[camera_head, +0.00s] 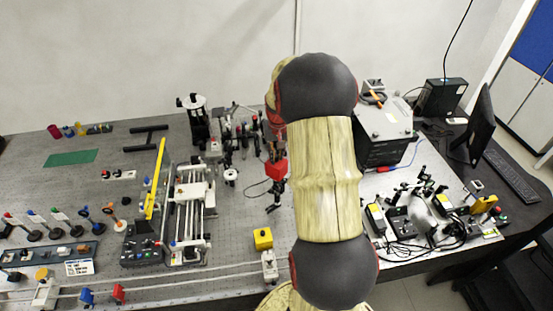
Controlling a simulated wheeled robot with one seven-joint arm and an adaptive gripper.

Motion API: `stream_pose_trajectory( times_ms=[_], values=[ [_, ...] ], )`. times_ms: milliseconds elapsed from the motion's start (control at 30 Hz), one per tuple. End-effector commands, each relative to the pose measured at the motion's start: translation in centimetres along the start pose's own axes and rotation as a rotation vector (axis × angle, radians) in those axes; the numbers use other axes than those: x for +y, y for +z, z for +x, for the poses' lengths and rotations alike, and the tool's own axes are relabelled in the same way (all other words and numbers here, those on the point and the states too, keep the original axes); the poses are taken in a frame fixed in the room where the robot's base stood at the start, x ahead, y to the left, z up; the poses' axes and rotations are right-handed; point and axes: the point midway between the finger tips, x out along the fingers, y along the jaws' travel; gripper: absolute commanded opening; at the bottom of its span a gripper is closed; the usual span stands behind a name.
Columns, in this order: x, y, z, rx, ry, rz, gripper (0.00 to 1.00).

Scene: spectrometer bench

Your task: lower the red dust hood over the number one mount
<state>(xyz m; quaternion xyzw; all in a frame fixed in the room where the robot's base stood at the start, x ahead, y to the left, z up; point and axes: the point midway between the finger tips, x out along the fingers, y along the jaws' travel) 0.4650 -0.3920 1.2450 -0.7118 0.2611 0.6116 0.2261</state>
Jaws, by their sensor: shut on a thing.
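The red dust hood (276,169) is a small bright red box just left of my forearm, near the middle of the bench. My gripper (273,153) is above it, small and dark in this view, and is shut on the hood. My arm hides part of the area to the right. A dark fitting (276,194) shows just below the hood in the picture. I cannot tell whether it is the number one mount, or whether the hood touches it. No number label is readable.
A yellow box (263,238) stands nearer on the bench. A white-railed stage (187,210) and yellow bar (155,180) lie to the left. Optical posts (244,146) crowd the area behind. A large dark instrument (384,135) stands right of my arm. Bare bench lies around the green mat (71,158).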

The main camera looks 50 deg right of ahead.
Motion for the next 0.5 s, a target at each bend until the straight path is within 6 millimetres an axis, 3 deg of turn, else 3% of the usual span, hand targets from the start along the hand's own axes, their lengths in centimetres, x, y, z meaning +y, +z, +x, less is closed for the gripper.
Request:
stream_pose_trajectory(
  times_ms=[500],
  values=[
    [-0.02, 0.14, 0.35, -0.001, -0.001, 0.009, 0.0]
  ],
)
